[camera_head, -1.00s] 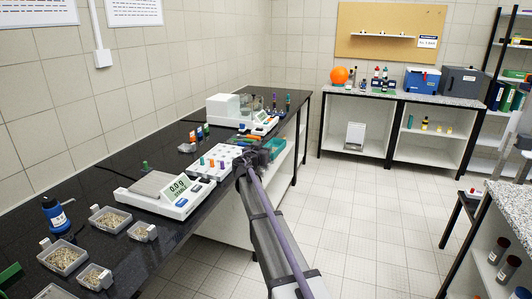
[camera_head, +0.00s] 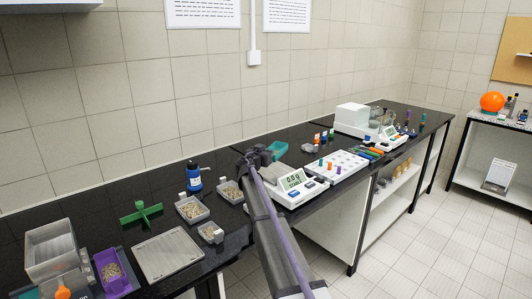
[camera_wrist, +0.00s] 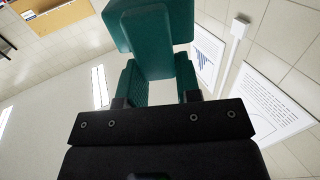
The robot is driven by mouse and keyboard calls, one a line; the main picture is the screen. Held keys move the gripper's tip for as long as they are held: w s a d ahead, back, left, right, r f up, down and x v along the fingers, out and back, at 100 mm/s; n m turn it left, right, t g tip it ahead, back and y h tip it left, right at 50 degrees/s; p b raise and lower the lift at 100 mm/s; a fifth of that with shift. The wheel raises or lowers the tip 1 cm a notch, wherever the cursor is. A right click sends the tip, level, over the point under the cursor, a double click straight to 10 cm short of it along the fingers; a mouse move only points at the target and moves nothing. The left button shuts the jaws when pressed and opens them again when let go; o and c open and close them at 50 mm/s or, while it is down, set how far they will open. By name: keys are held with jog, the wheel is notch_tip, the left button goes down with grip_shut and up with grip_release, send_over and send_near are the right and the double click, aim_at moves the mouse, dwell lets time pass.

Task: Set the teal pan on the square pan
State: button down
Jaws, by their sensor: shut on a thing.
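The teal pan (camera_head: 277,150) is a small open tray held in the air above the black bench, over the back of the balance from this angle. It fills the top middle of the wrist view (camera_wrist: 150,40). My gripper (camera_head: 256,155) is shut on it; in the wrist view a teal part sits between the fingers. The square pan (camera_head: 265,174) is the flat grey plate on top of the white balance (camera_head: 295,193), whose display seems to read 0.0 g. It looks empty, and my gripper partly covers its left side.
Left of my arm are pans of pale pellets (camera_head: 192,209), a blue bottle (camera_head: 194,178), a green cross-shaped piece (camera_head: 141,212) and a grey plate (camera_head: 167,254). Right of the balance are a white rack with coloured pegs (camera_head: 336,165) and a second balance (camera_head: 360,122).

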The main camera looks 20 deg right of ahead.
jog(key=shift+d+f+b, duration=0.15)
jog(key=shift+f+b, duration=0.25)
jog(key=shift+f, duration=0.05)
notch_tip(320, 180, down, 6)
jog(key=b, duration=0.6)
jog(key=shift+f+b, duration=0.6)
jog(key=c, duration=0.7)
grip_release()
jog(key=shift+c, duration=0.2)
jog(key=shift+r, duration=0.1)
